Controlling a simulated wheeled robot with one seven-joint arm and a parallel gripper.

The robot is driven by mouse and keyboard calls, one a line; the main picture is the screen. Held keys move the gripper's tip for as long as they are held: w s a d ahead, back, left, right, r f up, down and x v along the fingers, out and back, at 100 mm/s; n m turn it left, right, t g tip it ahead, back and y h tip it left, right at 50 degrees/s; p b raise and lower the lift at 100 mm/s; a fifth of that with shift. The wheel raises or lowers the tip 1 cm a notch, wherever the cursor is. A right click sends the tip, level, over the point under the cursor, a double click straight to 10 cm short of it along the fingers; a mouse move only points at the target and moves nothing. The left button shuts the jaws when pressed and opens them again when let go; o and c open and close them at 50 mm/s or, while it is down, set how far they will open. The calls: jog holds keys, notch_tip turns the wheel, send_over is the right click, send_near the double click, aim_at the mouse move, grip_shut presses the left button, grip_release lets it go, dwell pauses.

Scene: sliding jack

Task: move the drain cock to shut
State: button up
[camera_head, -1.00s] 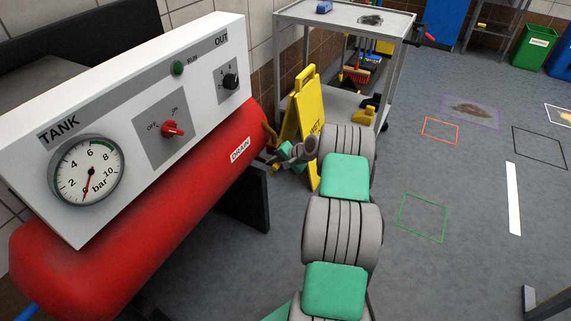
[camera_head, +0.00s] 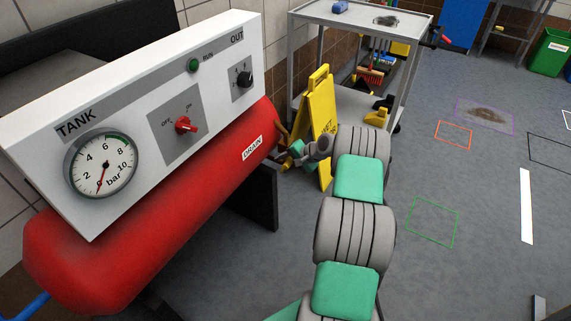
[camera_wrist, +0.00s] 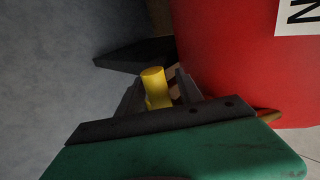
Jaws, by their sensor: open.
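A yellow rounded peg (camera_wrist: 153,78), which looks like the drain cock's handle, shows in the wrist view beside the red tank. My gripper (camera_wrist: 160,88) is open, with one finger on each side of the peg; I cannot tell whether they touch it. In the head view my gripper (camera_head: 300,153) is at the right end of the red tank (camera_head: 150,215), close to the DRAIN label (camera_head: 252,148). The cock itself is hidden there, and its turn position cannot be told.
The white TANK panel (camera_head: 130,120) with a gauge and red switch (camera_head: 185,125) stands above the tank. A yellow wet-floor sign (camera_head: 320,105) and a grey cart (camera_head: 360,18) stand behind my gripper. A dark support (camera_head: 262,195) is below the tank. Floor at right is open.

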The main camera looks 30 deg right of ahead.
jog(key=p+v, duration=0.1)
jog(key=v, duration=0.6)
jog(key=shift+s+r, duration=0.25)
jog(key=shift+s, duration=0.05)
jog(key=shift+d, duration=0.1)
